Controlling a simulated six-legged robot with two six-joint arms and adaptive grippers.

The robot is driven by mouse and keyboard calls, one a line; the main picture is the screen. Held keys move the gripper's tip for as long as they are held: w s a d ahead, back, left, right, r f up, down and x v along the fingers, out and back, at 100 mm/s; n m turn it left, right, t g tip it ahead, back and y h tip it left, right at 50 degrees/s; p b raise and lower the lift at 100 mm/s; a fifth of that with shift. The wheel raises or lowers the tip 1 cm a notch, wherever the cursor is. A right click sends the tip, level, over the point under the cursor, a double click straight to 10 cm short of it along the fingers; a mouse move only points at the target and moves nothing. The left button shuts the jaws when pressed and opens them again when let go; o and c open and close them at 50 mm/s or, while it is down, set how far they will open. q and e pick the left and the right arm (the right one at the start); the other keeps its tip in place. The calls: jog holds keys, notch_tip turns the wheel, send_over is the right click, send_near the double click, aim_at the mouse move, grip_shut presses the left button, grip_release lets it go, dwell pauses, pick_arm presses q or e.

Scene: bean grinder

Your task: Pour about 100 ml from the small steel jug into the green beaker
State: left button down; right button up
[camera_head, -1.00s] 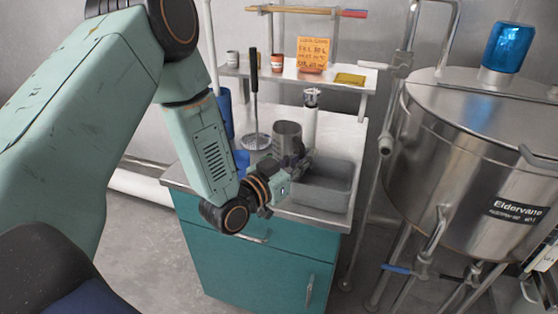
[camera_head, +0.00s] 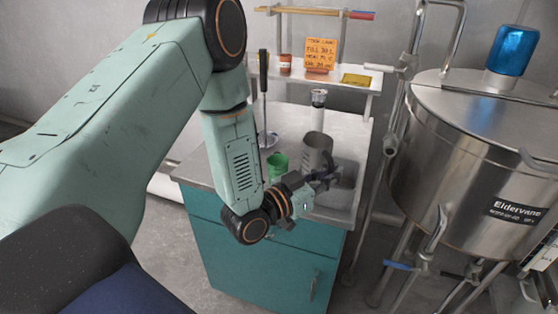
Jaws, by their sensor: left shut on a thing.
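The small steel jug (camera_head: 317,151) is a grey metal cylinder above the right part of the counter, close to upright. My left gripper (camera_head: 321,178) is shut on the jug low on its near side. The fingers are small and dark, and their exact contact is hard to make out. The green beaker (camera_head: 277,166) stands on the counter to the left of the jug, apart from it, partly hidden by my left arm. Its contents cannot be told. My right gripper is not in view.
A grey sink basin (camera_head: 335,205) is set in the counter (camera_head: 290,122) below and right of the jug. A tap (camera_head: 319,98) stands behind. A dark-handled tool (camera_head: 263,85) rises at the left. A large steel tank (camera_head: 470,130) stands close on the right.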

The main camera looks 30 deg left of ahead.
aim_at(318, 151)
pick_arm(q)
jog(key=shift+a+r, duration=0.1)
jog(key=shift+r, duration=0.3)
jog(key=a+r+n, duration=0.1)
jog(key=n, duration=0.1)
jog(key=a+r+n, duration=0.1)
jog(key=shift+w+r+n+t+p, duration=0.15)
jog(key=shift+n+t+p, duration=0.15)
jog(key=shift+n+t, duration=0.1)
jog(key=shift+w+a+r+n, duration=0.1)
jog(key=shift+a+r+n, duration=0.15)
jog(key=shift+a+n, duration=0.25)
jog(key=shift+a+r+n, duration=0.2)
jog(key=shift+a+n, duration=0.25)
jog(key=shift+n, duration=0.05)
jog(key=shift+w+a+r+n+t+y, duration=0.15)
jog(key=shift+a+r+n+t+y, duration=0.2)
jog(key=shift+a+n, duration=0.4)
jog(key=shift+a+r+n, duration=0.35)
jog(key=shift+n, duration=0.5)
jog(key=shift+r+t+p, duration=0.2)
jog(key=shift+t+p, duration=0.05)
jog(key=shift+p, duration=0.05)
jog(key=shift+a+r+n, duration=0.1)
jog(key=shift+r+n, duration=0.05)
jog(key=shift+n, duration=0.25)
jog(key=shift+a, duration=0.15)
